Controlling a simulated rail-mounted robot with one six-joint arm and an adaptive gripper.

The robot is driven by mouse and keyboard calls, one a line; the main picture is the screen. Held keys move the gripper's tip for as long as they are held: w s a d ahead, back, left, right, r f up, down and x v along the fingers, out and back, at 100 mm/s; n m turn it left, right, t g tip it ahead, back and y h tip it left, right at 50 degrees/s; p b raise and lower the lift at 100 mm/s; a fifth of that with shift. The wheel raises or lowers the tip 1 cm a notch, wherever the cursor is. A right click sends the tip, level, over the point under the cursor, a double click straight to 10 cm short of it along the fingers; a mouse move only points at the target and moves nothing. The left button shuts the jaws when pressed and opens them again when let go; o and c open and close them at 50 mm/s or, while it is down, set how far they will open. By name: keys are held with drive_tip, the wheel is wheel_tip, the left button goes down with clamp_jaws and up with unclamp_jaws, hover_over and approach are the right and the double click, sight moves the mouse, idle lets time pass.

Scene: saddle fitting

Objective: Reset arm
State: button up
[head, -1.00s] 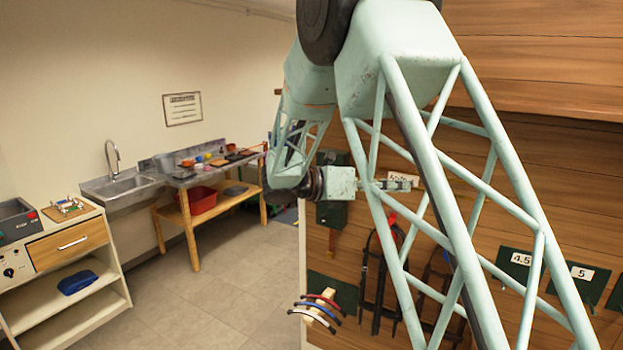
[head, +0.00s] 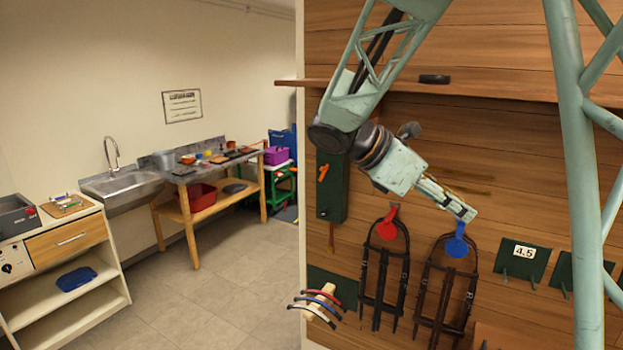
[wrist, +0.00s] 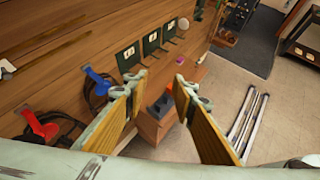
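My gripper (head: 462,208) is in front of the wood-panelled wall in the head view, pointing down and to the right. In the wrist view my gripper (wrist: 160,80) shows two yellow-padded fingers spread apart, with nothing between them. The blue holder (head: 456,245) with a dark strap harness appears just below the fingertips in the head view. The red holder (head: 387,228) with another harness is to its left. In the wrist view, the blue holder (wrist: 101,83) and the red holder (wrist: 39,125) lie left of the fingers, apart from them.
Green wall plates, one marked 4.5 (head: 523,262), are to the right of the harnesses. Coloured curved pieces (head: 317,303) sit on a low rack. Open floor (head: 215,300) lies left of the wall.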

drive_tip(key=s+a+f+m+t+y+b, duration=0.1)
drive_tip(key=s+m, duration=0.5)
drive_tip(key=s, duration=0.6)
drive_tip(key=s+a+f+m+y+b, duration=0.3)
drive_tip(key=s+a+f+m+y, duration=0.2)
drive_tip(key=s, duration=0.8)
drive_tip(key=s+a+f+m+t+y+b, duration=0.1)
drive_tip(key=s+a+f+m+y+b, duration=0.2)
drive_tip(key=s, duration=0.9)
drive_tip(key=shift+s+a+f+m+t+y, duration=0.15)
drive_tip(key=shift+a+f+m+t+y, duration=0.2)
drive_tip(key=shift+a+m+y, duration=1.3)
